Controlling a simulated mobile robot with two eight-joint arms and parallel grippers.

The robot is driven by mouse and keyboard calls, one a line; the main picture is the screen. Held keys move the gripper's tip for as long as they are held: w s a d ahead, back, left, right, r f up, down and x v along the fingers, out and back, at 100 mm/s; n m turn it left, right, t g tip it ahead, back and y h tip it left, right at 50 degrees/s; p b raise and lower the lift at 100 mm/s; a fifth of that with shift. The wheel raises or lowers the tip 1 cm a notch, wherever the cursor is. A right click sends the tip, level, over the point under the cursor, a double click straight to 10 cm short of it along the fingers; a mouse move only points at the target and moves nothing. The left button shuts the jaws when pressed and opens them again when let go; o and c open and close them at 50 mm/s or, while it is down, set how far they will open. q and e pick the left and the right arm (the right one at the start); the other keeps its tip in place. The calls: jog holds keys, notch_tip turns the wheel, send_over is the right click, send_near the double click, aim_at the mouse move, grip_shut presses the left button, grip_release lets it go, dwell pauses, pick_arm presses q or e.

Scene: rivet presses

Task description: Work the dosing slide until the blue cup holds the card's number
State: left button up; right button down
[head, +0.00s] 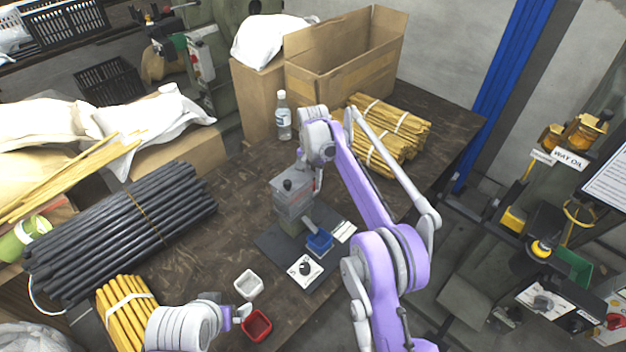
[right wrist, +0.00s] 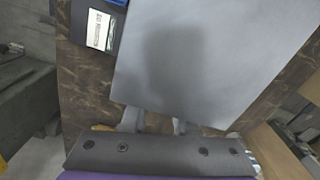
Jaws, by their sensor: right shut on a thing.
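The grey dosing dispenser (head: 292,200) stands upright on a dark base plate on the table. The blue cup (head: 319,242) sits at its front; its contents are too small to make out. A white card (head: 344,232) lies beside the cup; its number is unreadable here. My right gripper (head: 318,178) is at the dispenser's far right side, shut on what appears to be the dosing slide, mostly hidden. In the right wrist view, the grey dispenser body (right wrist: 205,60) fills the middle above my fingertips. My left gripper (head: 240,312) is low by the red cup; its jaws are unclear.
A white cup (head: 249,284) and a red cup (head: 257,325) stand at the front. A bottle (head: 283,116), yellow bundles (head: 390,130) and black rods (head: 120,225) surround the work area.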

dwell(0.7)
jog(key=shift+w+d+r, duration=0.1)
jog(key=shift+w+d, duration=0.15)
jog(key=shift+w, duration=0.05)
jog(key=shift+w+d+p, duration=1)
jog(key=shift+w+d, duration=0.1)
jog(key=shift+d, duration=0.05)
jog(key=c, duration=1)
grip_release()
jog(key=shift+o, duration=0.4)
pick_arm(q)
jog(key=r, duration=0.1)
jog(key=w+r, duration=0.1)
jog(key=shift+r, duration=0.35)
